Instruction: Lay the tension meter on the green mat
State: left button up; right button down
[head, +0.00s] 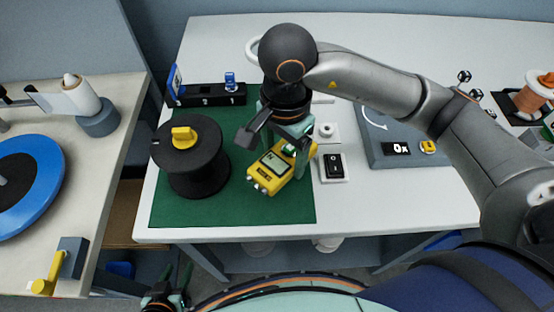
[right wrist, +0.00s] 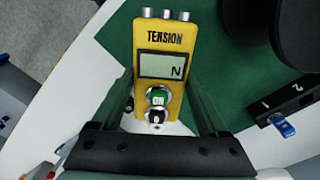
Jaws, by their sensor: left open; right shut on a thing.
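The yellow tension meter (head: 270,172) with a grey display is over the right part of the green mat (head: 230,210). I cannot tell whether it touches the mat. My right gripper (head: 293,150) is shut on it. In the right wrist view the meter (right wrist: 163,58) shows its display, a green ON button and a black button, between the two fingers (right wrist: 158,100); its three metal posts point away from the gripper over the mat (right wrist: 222,50). My left gripper (head: 172,288) is open and empty, low at the front, below the table edge.
A black spool with a yellow knob (head: 197,160) stands on the mat, left of the meter. A black numbered rack (head: 210,95) lies behind it. Bare mat shows in front.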

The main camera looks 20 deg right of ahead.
aim_at(277, 161)
jog(key=shift+w+a+f, duration=0.2)
jog(key=shift+w+f, duration=0.3)
jog(key=shift+f, duration=0.05)
jog(key=f, duration=0.1)
jog(key=f+p, duration=0.1)
jog(key=f, duration=0.1)
jog(key=shift+w+a, duration=0.15)
jog(key=shift+w, duration=0.15)
jog(key=shift+f, duration=0.45)
jog(key=shift+f, duration=0.1)
jog(key=shift+f+b, duration=0.1)
jog(key=shift+b, duration=0.2)
grip_release()
notch_tip(277, 161, up, 12)
jog(key=shift+r, duration=0.2)
